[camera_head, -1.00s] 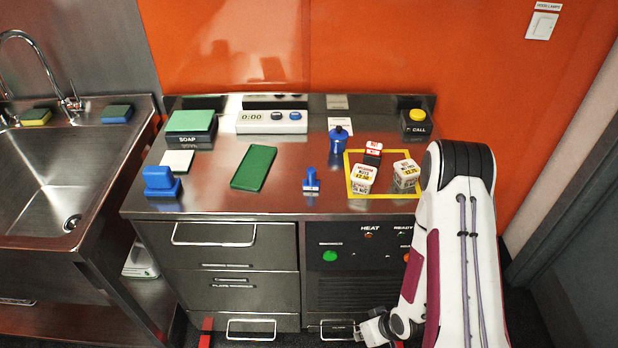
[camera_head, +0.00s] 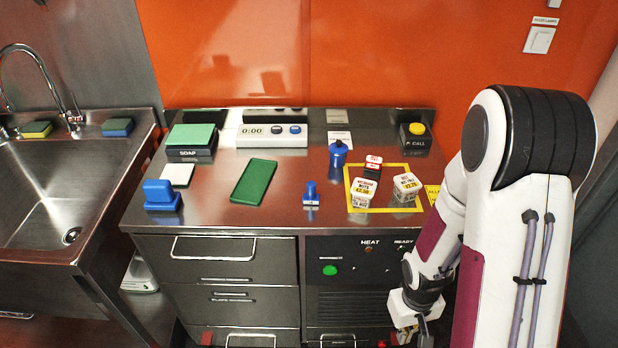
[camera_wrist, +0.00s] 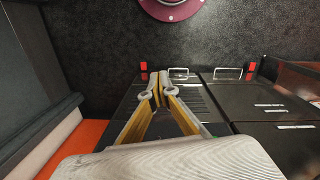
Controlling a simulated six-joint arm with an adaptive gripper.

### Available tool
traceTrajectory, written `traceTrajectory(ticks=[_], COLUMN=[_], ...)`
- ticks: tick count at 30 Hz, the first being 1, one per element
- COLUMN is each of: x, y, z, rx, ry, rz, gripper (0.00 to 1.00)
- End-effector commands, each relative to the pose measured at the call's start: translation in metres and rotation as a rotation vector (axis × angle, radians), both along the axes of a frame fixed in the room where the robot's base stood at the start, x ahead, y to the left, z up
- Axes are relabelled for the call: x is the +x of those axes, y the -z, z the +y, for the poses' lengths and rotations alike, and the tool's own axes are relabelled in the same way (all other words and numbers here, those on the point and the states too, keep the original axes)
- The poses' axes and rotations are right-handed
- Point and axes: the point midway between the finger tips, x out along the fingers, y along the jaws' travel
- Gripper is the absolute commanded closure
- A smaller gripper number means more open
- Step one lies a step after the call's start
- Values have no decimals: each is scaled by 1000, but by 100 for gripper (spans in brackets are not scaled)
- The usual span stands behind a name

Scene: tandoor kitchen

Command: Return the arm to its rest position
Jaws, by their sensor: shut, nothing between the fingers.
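My gripper (camera_head: 424,332) is low in front of the right part of the counter cabinet, near the bottom edge of the head view. My arm rises from it along the right side of that view. In the wrist view my gripper (camera_wrist: 160,84) has its two fingers closed together at the tips, with nothing between them. The cabinet front with its drawers and handles shows behind the fingers there.
The steel counter (camera_head: 230,215) holds a green block (camera_head: 254,181), blue-handled items, a timer (camera_head: 272,135) and white labelled boxes (camera_head: 362,192) in a yellow outline. A call button (camera_head: 416,136) stands at the back right. A sink (camera_head: 60,200) is at left.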

Motion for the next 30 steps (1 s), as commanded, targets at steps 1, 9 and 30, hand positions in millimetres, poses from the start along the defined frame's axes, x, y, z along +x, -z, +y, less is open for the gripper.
traceTrajectory(ticks=[1,9,30], x=[0,-12,-50], y=[-11,-60,-173], z=[-1,-3,11], rx=[-6,-31,-26], ry=[11,64,174], rz=[-1,17,-13], gripper=[100,100,100])
